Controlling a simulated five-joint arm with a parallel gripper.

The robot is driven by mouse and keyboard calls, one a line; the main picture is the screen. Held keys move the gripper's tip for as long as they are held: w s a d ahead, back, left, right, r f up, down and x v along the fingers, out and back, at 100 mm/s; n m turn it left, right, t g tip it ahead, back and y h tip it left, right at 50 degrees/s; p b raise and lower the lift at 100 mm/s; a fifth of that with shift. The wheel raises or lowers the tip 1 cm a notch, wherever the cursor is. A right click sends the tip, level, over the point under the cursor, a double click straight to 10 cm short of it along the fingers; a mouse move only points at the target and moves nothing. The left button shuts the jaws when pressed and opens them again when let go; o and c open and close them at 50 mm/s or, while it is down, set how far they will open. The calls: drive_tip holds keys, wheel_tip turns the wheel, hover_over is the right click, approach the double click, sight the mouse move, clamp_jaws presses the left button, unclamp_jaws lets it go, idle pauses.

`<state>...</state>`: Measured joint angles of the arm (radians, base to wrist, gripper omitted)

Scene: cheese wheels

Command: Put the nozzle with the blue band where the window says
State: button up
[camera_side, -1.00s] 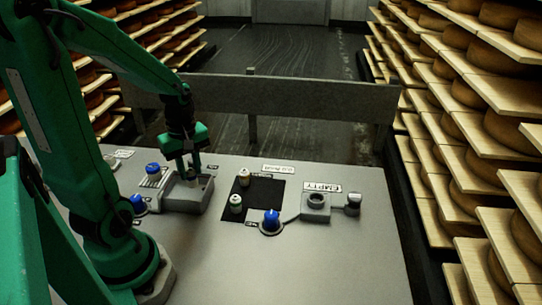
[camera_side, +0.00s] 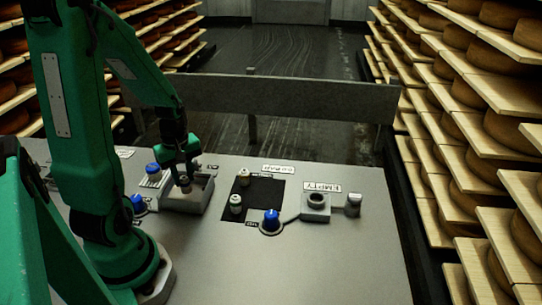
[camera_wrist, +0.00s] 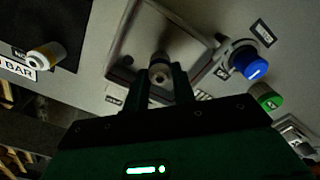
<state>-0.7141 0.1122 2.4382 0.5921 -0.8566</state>
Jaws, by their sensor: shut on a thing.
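My gripper (camera_side: 184,178) is low over the grey open-topped tray (camera_side: 205,198). In the wrist view my gripper (camera_wrist: 160,80) is shut on a small grey nozzle (camera_wrist: 158,72), which stands between the fingertips over the tray floor. The nozzle's lower end is partly hidden, and I cannot make out a band colour on it. Two more nozzles stand on the black pad (camera_side: 268,195): one with an orange-brown band (camera_side: 244,177) and one with a greenish band (camera_side: 235,204). A label (camera_side: 321,187) reading "EMPTY" stands behind a grey socket block (camera_side: 316,207).
Blue knobs (camera_side: 152,168) (camera_side: 137,203) (camera_side: 271,220) stand around the tray and pad. A grey cylinder (camera_side: 353,203) stands right of the socket. A green button (camera_wrist: 268,97) shows in the wrist view. The front of the table (camera_side: 300,265) is clear.

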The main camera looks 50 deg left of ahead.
sight(184, 177)
drive_tip(key=shift+f, duration=0.85)
drive_tip(key=shift+f, duration=0.1)
drive_tip(key=o, duration=1)
drive_tip(key=shift+o, duration=0.2)
wheel_tip(184, 177, up, 12)
idle(0.4)
